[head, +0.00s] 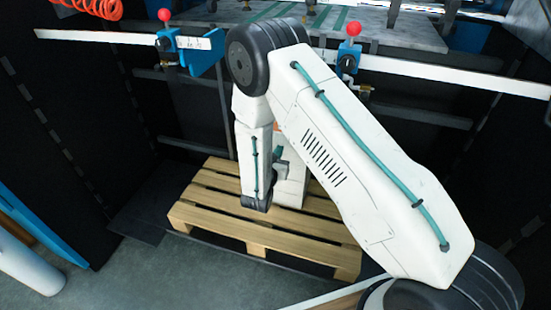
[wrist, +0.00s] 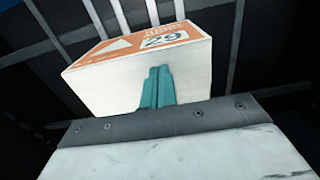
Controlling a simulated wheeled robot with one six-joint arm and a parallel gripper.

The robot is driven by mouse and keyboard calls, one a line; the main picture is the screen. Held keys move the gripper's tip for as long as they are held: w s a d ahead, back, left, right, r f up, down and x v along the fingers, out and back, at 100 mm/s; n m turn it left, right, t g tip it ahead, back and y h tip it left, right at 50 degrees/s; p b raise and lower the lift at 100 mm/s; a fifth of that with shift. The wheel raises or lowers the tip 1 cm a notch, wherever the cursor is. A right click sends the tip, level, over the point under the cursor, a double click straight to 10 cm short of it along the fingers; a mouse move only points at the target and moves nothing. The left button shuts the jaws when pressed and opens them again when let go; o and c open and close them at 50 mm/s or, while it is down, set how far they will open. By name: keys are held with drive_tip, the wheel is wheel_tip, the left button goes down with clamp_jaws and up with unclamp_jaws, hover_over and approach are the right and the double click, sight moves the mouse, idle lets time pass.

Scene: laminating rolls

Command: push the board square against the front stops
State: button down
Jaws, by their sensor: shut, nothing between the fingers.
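A grey marbled flat piece (head: 405,36), which may be the board or the table top, lies at the top of the head view. Its full outline is cut off and partly hidden by my arm. Two blue fittings with red knobs, perhaps the front stops, sit on the front rail: left (head: 168,42) and right (head: 348,58). I cannot tell whether the piece touches them. My gripper's teal fingers (wrist: 158,86) are together and empty. They show against a white box with an orange label (wrist: 180,68); contact is unclear. In the head view my arm mostly hides the gripper.
A wooden pallet (head: 215,211) lies on the floor below the rail, with the white box (head: 291,190) on it, partly hidden by my arm. A white ruled rail (head: 95,37) runs across the front. A blue panel and white cylinder (head: 30,266) are at lower left.

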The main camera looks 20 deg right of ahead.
sight(286, 136)
drive_tip(key=shift+x, duration=3.3)
drive_tip(key=v, duration=0.7)
